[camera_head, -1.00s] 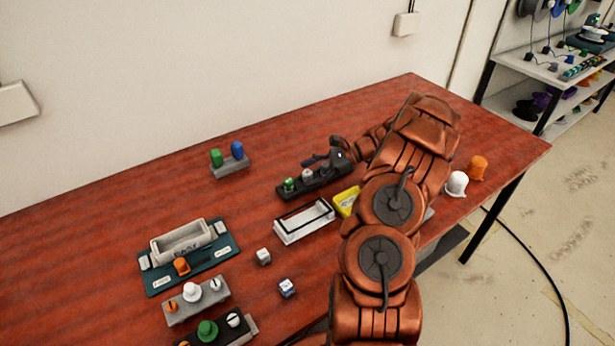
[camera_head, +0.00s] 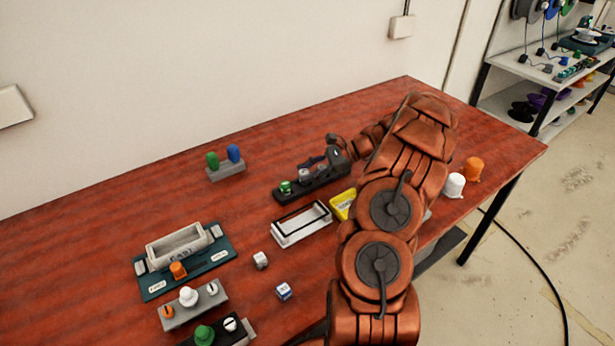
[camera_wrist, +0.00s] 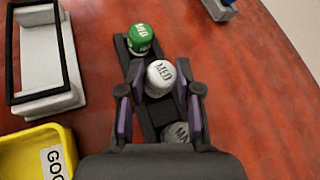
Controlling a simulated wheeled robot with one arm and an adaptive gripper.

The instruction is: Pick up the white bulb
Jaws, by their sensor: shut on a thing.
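The white bulb (camera_wrist: 161,76), with dark lettering that reads MED, stands in the middle of a dark holder (camera_wrist: 133,62) in the wrist view. My gripper (camera_wrist: 160,93) is shut on it, with one finger on each side. In the head view the white bulb (camera_head: 305,174) shows in the dark holder (camera_head: 325,186), close to my gripper (camera_head: 322,162). A green bulb (camera_wrist: 140,38) stands beside it in the holder.
A white black-rimmed tray (camera_head: 302,226) and a yellow bin (camera_head: 343,204) lie close to the holder. A grey stand (camera_head: 226,171) with a green and a blue bulb is to the left. White (camera_head: 454,185) and orange (camera_head: 473,169) domes stand at the right edge.

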